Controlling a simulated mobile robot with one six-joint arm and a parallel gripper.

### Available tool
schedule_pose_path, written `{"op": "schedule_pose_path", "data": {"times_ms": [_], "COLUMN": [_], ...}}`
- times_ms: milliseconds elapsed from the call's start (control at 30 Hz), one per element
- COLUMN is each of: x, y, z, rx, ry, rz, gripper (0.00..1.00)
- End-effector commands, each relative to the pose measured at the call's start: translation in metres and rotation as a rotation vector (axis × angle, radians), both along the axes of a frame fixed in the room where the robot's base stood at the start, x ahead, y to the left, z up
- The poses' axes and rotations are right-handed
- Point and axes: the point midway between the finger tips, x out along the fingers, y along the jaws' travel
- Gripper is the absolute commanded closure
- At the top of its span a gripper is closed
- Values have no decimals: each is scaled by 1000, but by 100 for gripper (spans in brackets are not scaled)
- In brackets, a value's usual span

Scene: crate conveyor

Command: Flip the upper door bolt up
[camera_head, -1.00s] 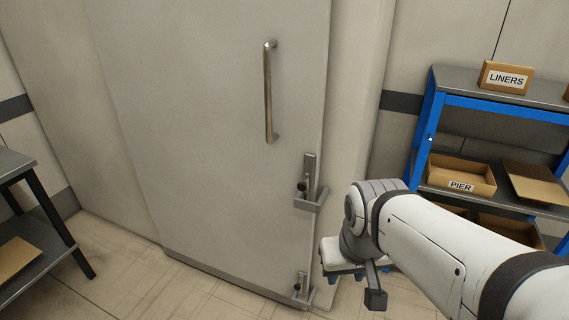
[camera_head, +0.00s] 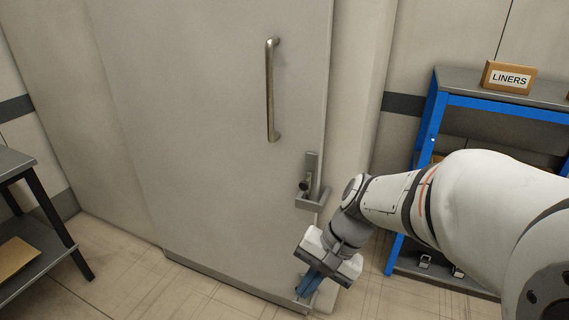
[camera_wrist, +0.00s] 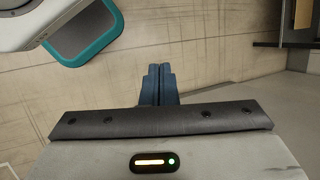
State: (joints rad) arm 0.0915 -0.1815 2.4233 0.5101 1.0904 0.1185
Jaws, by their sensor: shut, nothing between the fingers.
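The upper door bolt (camera_head: 312,182) is a grey metal bolt with a dark knob, on the right edge of the pale door (camera_head: 200,130). Its flat bar stands upright above an angled bracket. The lower bolt is mostly hidden behind my gripper near the door's foot. My gripper (camera_head: 309,286) is shut and empty, below the upper bolt and pointing down at the lower part of the door. In the wrist view its blue fingers (camera_wrist: 158,85) are together over the floor. The upper bolt is not clearly visible in the wrist view.
A long vertical handle (camera_head: 270,90) is on the door above the bolt. A blue-framed shelf (camera_head: 430,120) with a LINERS box (camera_head: 508,77) stands at right. A dark rack (camera_head: 45,215) stands at left. The floor before the door is clear.

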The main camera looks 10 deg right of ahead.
Motion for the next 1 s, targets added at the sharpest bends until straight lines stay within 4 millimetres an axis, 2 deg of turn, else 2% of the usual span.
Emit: {"op": "schedule_pose_path", "data": {"times_ms": [33, 167, 300, 500, 633, 767, 900, 1000], "x": [7, 28, 60, 117, 158, 200, 239, 260], "y": [7, 27, 42, 45, 34, 11, -24, -51], "z": [-11, -20, -29, -44, -58, -78, -107, -128], "rx": [64, 244, 439, 726, 917, 1113, 1324, 1458], "ry": [62, 208, 355, 543, 645, 726, 784, 803], "rz": [-62, -228, -406, -661, -824, -987, -1152, -1254], "gripper": [100, 100, 100, 100, 100, 100, 100, 100]}}
